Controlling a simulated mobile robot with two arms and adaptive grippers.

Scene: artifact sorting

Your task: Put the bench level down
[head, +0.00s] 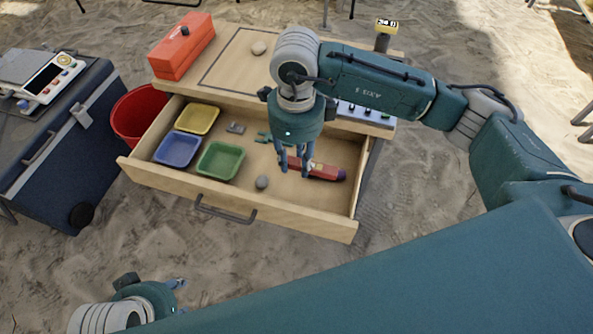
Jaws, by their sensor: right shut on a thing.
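The bench level (326,171), a red bar with a dark purple end, is at the right side of the open wooden drawer (180,180). My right gripper (294,172) points down over the drawer and is shut on the level near its left end. The fingers hide part of the level. I cannot tell whether it touches the drawer floor. My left gripper (178,284) is low at the lower left, over the sand and away from the drawer. Its fingers are too small to tell open from shut.
The drawer also holds yellow (197,118), blue (178,149) and green (221,160) trays and a grey stone (262,182). A red toolbox (183,47) stands on the bench top. A red bucket (138,115) and a dark cooler (60,150) stand to the left.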

